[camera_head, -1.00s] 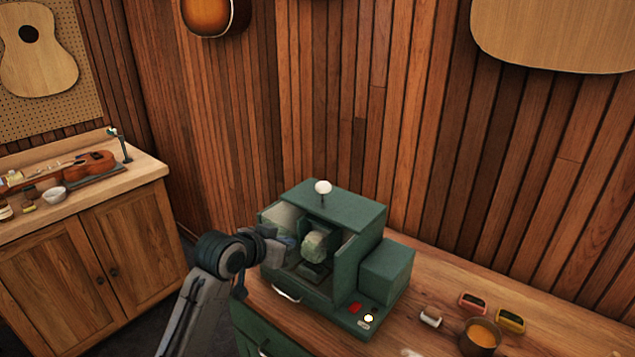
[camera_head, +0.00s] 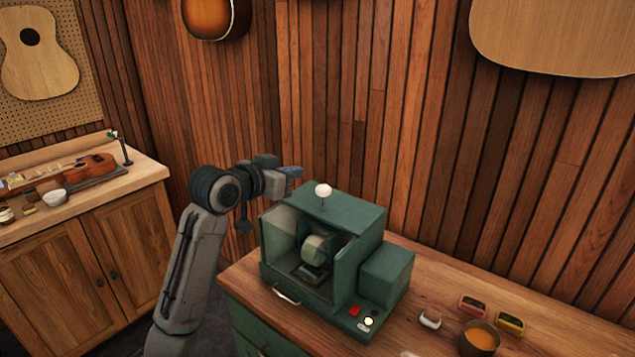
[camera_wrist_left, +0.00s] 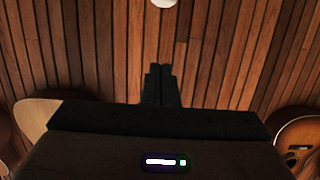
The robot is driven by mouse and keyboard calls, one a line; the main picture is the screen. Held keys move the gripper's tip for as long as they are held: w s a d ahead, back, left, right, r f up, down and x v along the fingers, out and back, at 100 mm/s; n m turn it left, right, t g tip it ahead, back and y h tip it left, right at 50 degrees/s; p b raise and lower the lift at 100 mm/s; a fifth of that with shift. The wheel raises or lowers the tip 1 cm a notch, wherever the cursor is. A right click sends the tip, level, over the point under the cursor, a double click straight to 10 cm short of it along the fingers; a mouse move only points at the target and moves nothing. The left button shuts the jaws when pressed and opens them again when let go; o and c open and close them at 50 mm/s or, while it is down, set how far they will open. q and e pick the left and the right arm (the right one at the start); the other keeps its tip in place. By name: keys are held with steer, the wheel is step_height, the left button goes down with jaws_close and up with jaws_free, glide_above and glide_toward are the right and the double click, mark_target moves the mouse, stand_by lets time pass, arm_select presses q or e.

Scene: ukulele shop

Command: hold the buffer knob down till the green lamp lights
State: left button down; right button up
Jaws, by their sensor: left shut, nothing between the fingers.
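The buffer is a green box machine (camera_head: 345,215) on the right bench, with a wheel (camera_head: 318,246) inside its open front. A white ball knob (camera_head: 323,190) stands on a thin stem on its top. My left gripper (camera_head: 294,171) is shut and empty, just left of the knob and slightly higher in the picture, apart from it. Its shut fingers show in the left wrist view (camera_wrist_left: 161,84), with a white round thing, apparently the knob (camera_wrist_left: 164,2), at the top edge. A small pale-yellow lamp (camera_head: 368,321) glows on the machine's front; I see no green light. My right gripper is out of view.
A red button (camera_head: 355,310) is near the lamp. A cup of orange stuff (camera_head: 480,337), small tins (camera_head: 510,322) and a white roll (camera_head: 430,320) lie right of the machine. A left workbench (camera_head: 110,185) holds a ukulele (camera_head: 88,168). Guitars hang on the wood wall.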

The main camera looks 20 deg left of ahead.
arm_select(q)
steer(key=p, duration=0.5)
glide_above(320, 193)
step_height(320, 193, down, 2)
steer(key=shift+f, duration=0.1)
steer(key=f, duration=0.1)
steer(key=f+p, duration=0.1)
steer(key=f, duration=0.2)
steer(key=shift+s+a, duration=0.3)
steer(key=shift+w+d+f, duration=0.1)
